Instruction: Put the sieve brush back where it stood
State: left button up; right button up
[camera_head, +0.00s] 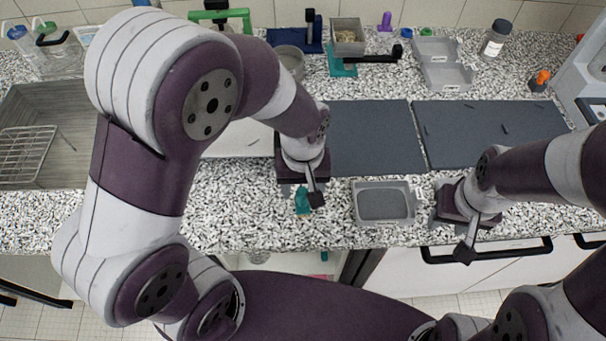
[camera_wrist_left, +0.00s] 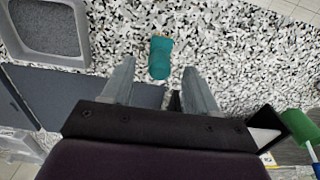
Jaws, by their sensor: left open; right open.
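A small teal object (camera_head: 302,200) lies on the speckled counter near its front edge; it may be the sieve brush, but I cannot tell for sure. In the left wrist view the teal object (camera_wrist_left: 160,58) appears between and just beyond the finger ends. My left gripper (camera_head: 297,186) is over the counter beside it, open and empty, fingers apart. A green piece with a blue handle (camera_wrist_left: 299,127) shows at the lower right of the left wrist view. My right gripper (camera_head: 447,214) is open at the front edge, right of the grey tray; its fingers are mostly hidden.
A grey tray (camera_head: 357,215) stands between my grippers. Dark mats (camera_head: 375,135) lie behind it. A teal pad (camera_head: 341,69), a black-handled tool (camera_head: 374,58), an open box (camera_head: 348,29) and grey bins (camera_head: 446,76) stand at the back. A sink (camera_head: 70,100) is left.

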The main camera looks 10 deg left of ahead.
pick_arm(q)
notch_tip(320, 180, up, 5)
jog(key=shift+r, duration=0.1)
jog(key=s+a+f+m+t, duration=0.1)
jog(key=s+a+m, duration=0.2)
jog(key=a, duration=0.6)
jog(key=shift+f, duration=0.25)
jog(key=shift+w, duration=0.1)
